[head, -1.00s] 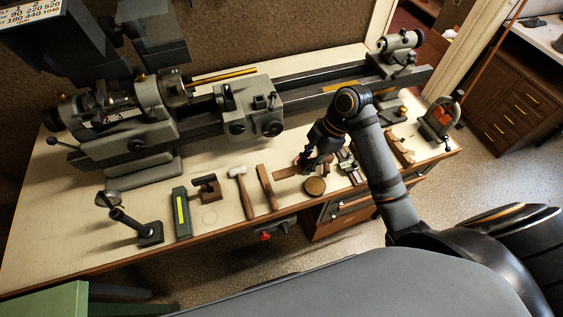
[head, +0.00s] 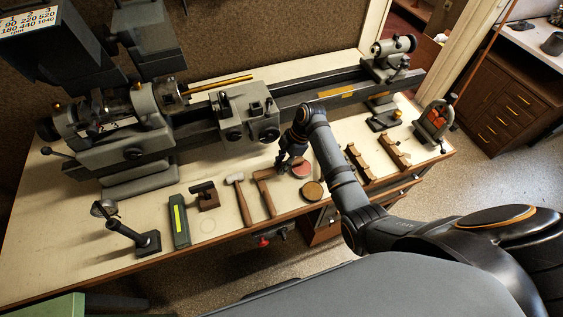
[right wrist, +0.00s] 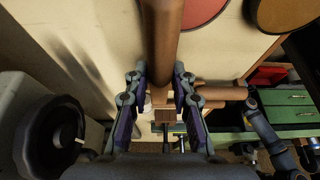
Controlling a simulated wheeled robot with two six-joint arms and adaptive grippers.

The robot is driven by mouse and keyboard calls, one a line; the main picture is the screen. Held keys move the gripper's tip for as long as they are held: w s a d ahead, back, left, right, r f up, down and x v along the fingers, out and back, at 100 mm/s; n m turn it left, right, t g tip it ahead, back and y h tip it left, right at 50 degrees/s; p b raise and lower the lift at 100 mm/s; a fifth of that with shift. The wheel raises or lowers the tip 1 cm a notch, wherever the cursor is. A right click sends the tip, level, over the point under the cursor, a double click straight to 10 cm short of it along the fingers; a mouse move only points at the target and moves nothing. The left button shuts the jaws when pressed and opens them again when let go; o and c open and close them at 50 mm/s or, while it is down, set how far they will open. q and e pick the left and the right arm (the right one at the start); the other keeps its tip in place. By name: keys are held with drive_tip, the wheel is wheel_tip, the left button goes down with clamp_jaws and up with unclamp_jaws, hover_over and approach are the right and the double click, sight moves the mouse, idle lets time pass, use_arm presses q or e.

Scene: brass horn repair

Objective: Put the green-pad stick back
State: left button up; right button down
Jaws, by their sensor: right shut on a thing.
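My right gripper (head: 284,164) is low over the bench, left of the red disc. In the right wrist view my right gripper (right wrist: 160,95) is shut on a brown wooden stick (right wrist: 163,40). The stick runs from between the fingers towards the top of that view. I cannot see a green pad on it. A second brown wooden piece (right wrist: 222,92) lies crosswise beyond the fingers; whether they touch is unclear. Two wooden racks (head: 359,164) (head: 392,150) stand right of my right arm. My left gripper is not in view.
A red disc (head: 301,170) and a tan disc (head: 313,190) lie close by. A hammer (head: 238,198), a wooden stick (head: 268,200) and a green bar with a yellow strip (head: 179,220) lie left. The lathe (head: 245,120) stands behind. The bench's front edge is close.

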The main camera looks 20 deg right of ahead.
drive_tip(key=shift+f, duration=0.15)
drive_tip(key=c, duration=1.1)
unclamp_jaws()
drive_tip(key=shift+c, duration=0.2)
